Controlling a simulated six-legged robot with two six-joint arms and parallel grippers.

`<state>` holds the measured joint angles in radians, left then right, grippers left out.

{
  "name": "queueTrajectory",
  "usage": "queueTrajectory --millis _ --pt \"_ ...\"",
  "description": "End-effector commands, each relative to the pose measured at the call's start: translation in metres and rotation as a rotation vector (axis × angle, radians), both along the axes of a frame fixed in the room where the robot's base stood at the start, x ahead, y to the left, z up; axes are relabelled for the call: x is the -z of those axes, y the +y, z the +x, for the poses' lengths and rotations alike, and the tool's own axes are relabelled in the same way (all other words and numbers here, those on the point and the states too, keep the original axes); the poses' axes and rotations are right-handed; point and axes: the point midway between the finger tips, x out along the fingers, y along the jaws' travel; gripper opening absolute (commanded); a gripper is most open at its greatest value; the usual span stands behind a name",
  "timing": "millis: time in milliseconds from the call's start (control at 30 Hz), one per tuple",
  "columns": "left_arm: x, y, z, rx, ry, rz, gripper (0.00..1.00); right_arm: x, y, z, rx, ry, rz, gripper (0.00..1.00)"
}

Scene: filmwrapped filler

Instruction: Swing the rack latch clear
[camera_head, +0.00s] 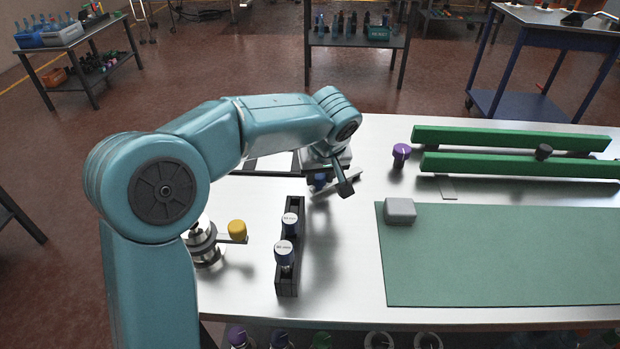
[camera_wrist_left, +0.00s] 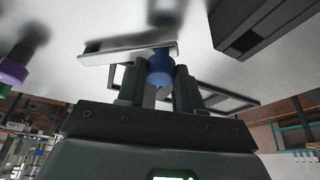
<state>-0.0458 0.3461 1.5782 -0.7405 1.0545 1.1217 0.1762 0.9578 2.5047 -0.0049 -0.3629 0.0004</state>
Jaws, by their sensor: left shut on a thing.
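My left gripper (camera_head: 320,178) is over the far left part of the steel table. In the left wrist view its two dark fingers (camera_wrist_left: 160,85) are shut on a blue knob (camera_wrist_left: 160,64). A flat silver bar (camera_wrist_left: 128,52) runs beside the knob, and it shows at the gripper in the head view (camera_head: 346,186). I cannot tell whether this bar is the rack latch. A narrow black rack (camera_head: 288,284) stands nearer, holding two bottles (camera_head: 285,252) with white tops. My right gripper is not in view.
A yellow knob (camera_head: 237,229) sits on a metal fixture (camera_head: 203,240) left of the rack. Right of the gripper are a purple knob (camera_head: 401,151), green rails (camera_head: 510,138), a grey block (camera_head: 400,211) and a green mat (camera_head: 500,260). A dark frame (camera_head: 268,164) lies behind my arm.

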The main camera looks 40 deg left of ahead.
Motion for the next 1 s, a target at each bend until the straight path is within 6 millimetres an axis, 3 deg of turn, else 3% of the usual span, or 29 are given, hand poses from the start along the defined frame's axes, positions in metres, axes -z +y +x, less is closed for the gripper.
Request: queueTrajectory --millis 100,367,1000 --pt "0.002 -0.013 -0.002 -0.105 -0.002 0.003 0.00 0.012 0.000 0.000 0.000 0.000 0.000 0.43" --pt "-0.001 -0.041 -0.005 -0.354 0.000 0.002 0.00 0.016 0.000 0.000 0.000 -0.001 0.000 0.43" --pt "-0.004 -0.092 0.009 -0.859 0.000 0.000 0.00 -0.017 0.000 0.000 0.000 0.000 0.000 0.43"
